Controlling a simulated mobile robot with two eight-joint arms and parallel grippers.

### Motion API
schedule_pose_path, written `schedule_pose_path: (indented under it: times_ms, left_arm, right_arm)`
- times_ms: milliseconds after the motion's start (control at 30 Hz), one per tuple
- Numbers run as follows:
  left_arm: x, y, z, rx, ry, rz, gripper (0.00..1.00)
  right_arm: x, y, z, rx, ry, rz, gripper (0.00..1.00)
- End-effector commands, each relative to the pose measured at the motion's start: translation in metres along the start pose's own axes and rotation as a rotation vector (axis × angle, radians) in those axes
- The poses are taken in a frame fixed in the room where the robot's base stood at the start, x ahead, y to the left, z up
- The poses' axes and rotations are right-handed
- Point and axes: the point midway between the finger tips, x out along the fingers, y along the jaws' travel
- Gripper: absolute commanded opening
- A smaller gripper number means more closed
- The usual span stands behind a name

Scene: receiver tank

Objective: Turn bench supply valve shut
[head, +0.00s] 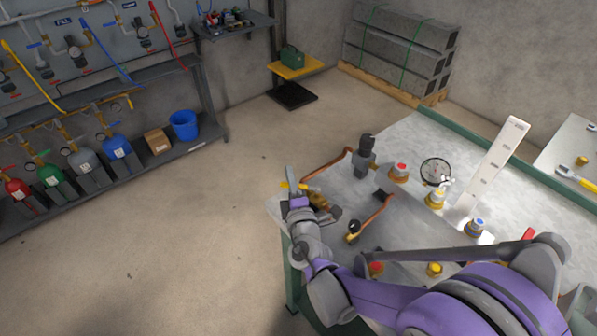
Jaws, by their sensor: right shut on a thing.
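The bench supply valve appears to be the brass fitting (319,202) at the left corner of the bench, where a copper pipe meets it. Whether the lever lies along or across the pipe is hard to tell at this size. My left gripper is not in the picture.
The grey bench (405,140) carries a dark regulator (364,155), a round gauge (435,171), a white upright scale (491,165) and several knobbed fittings. Wall racks with cylinders and a blue bucket (184,125) stand at left. The floor between is clear.

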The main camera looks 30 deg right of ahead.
Motion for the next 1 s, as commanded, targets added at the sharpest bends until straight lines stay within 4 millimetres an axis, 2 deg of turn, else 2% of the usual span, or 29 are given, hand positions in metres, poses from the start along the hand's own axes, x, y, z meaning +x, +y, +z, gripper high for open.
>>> schedule_pose_path:
  times_ms: [300,833,867,1000]
  left_arm:
    - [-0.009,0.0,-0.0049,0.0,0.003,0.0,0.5]
    - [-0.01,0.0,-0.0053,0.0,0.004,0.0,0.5]
    - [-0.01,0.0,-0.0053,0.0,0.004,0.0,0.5]
    - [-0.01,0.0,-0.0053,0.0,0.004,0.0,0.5]
  right_arm:
    - [-0.0058,0.0008,-0.0059,0.0,0.06,0.001,0.0]
    - [-0.0067,0.0004,-0.0075,0.0,0.073,0.001,0.0]
    - [-0.0067,0.0004,-0.0075,0.0,0.073,0.001,0.12]
    - [-0.0068,0.0004,-0.0076,0.0,0.073,0.001,0.37]
